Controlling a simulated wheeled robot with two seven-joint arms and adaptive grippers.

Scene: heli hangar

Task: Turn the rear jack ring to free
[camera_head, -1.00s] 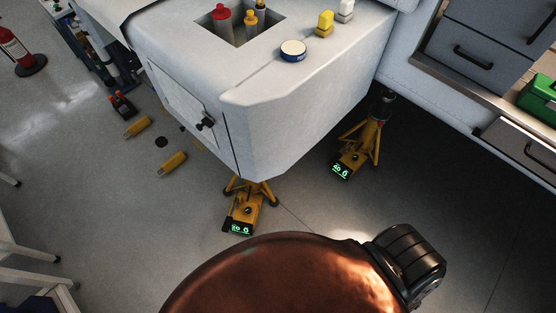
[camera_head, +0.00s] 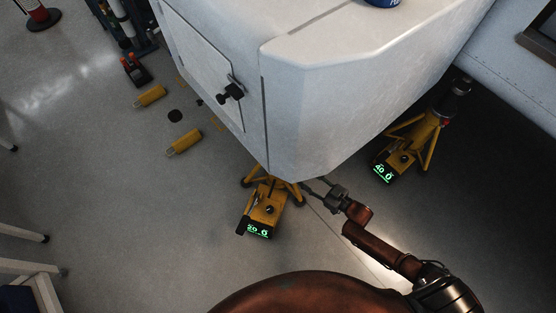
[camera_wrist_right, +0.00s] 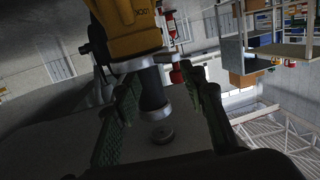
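A yellow jack (camera_head: 268,207) on splayed legs stands under the near corner of the white helicopter body (camera_head: 340,100), its green display reading about 20. A second yellow jack (camera_head: 410,145) stands to the right, its display reading about 40. I cannot tell which is the rear one. My right gripper (camera_head: 316,188) is just right of the nearer jack, below the body's corner. In the right wrist view, its green-padded fingers (camera_wrist_right: 165,95) are open, either side of a dark cylinder (camera_wrist_right: 152,90) with a silver collar below a yellow housing (camera_wrist_right: 130,28). My left gripper is out of view.
A black latch (camera_head: 231,90) sticks out of the body's side panel. A white stand (camera_head: 30,270) is at lower left. Floor between is clear.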

